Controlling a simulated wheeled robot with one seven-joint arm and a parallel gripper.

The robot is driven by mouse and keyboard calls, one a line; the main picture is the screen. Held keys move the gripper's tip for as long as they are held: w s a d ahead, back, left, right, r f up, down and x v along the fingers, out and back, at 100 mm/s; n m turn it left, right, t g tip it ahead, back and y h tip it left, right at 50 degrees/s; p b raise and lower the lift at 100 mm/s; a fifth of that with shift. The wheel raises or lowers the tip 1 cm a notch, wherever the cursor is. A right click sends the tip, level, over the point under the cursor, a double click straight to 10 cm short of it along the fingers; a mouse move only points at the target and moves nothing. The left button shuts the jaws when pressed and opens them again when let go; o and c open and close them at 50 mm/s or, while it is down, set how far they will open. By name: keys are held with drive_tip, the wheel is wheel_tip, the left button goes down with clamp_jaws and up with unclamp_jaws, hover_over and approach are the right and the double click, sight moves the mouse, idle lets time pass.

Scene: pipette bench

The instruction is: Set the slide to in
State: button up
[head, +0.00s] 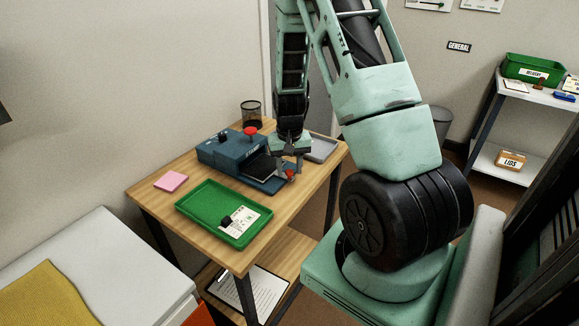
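A blue bench device (222,150) stands on the wooden table, with a red knob (250,131) on top and a dark knob beside it. A dark slide plate (262,167) shows at its right side, over a blue base (268,184) that reaches toward the table's right edge. A small red handle (291,173) shows at the outer end of this part. My gripper (291,168) points down right at this handle. Its fingers are small here and partly overlap the handle, so I cannot tell whether they touch or grip it.
A green tray (190,208) with a white card and a small black item lies at the table's front. A pink pad (171,181) lies left, a black mesh cup (251,113) stands behind, and a grey tray (322,148) lies behind my gripper.

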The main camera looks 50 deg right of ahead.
sight(268, 168)
clamp_jaws()
drive_tip(key=w, duration=0.5)
drive_tip(key=w+p, duration=0.1)
drive_tip(key=w, duration=0.1)
drive_tip(key=shift+w+a+r, duration=0.1)
drive_tip(key=shift+w+a, duration=0.2)
drive_tip(key=shift+w, duration=0.1)
drive_tip(key=shift+o, duration=1.4)
unclamp_jaws()
wheel_tip(268, 168, up, 17)
drive_tip(key=b, duration=0.1)
drive_tip(key=shift+r, duration=0.15)
